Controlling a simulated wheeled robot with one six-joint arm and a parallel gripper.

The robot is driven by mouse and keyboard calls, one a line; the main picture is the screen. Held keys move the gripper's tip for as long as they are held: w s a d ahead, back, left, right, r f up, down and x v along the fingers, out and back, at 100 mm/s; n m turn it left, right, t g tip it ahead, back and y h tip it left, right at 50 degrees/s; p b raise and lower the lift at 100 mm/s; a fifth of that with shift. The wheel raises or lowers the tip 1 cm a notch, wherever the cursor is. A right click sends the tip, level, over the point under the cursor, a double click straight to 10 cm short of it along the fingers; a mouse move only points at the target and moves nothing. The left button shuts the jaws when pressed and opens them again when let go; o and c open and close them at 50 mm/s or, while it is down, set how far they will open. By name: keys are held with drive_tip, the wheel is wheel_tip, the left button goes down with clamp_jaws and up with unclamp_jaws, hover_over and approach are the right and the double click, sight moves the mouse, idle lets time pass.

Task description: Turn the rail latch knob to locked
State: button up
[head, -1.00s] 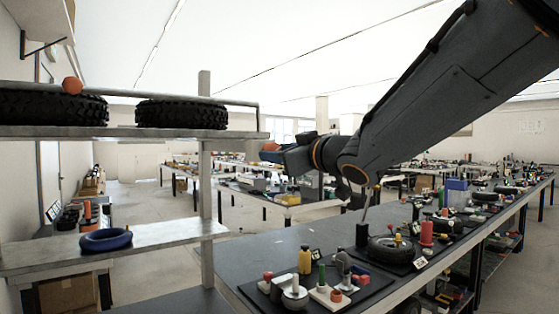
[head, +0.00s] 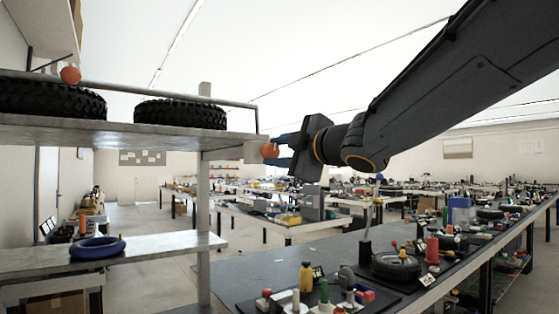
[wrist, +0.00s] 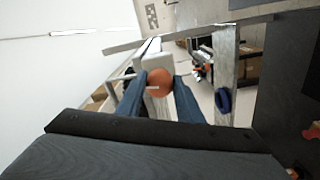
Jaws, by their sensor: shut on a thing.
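An orange round knob (head: 269,151) sits at the right end of the upper shelf, by a pale block (head: 251,151) below the metal rail (head: 150,90). My gripper (head: 277,150) reaches it from the right, with its blue fingers at the knob. In the wrist view the knob (wrist: 159,80) lies between the two blue fingertips of my gripper (wrist: 160,86), which is shut on it. The contact faces are partly hidden. Any lock marking is too small to read.
A second orange ball (head: 70,75) is at the rail's left part, above two black tyres (head: 180,114). A blue ring (head: 97,247) lies on the lower shelf (head: 150,246). A dark workbench (head: 265,268) with small parts stands below my arm. Open air surrounds the gripper's right side.

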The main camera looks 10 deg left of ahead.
drive_tip(key=shift+r+n+b, duration=0.1)
drive_tip(key=shift+n+b, duration=0.35)
drive_tip(key=shift+n, duration=0.45)
drive_tip(key=o, duration=1)
drive_tip(key=shift+a, duration=0.1)
drive_tip(key=shift+o, duration=0.2)
drive_tip(key=shift+s+d, duration=0.15)
drive_tip(key=shift+d, duration=0.15)
drive_tip(key=v, duration=0.7)
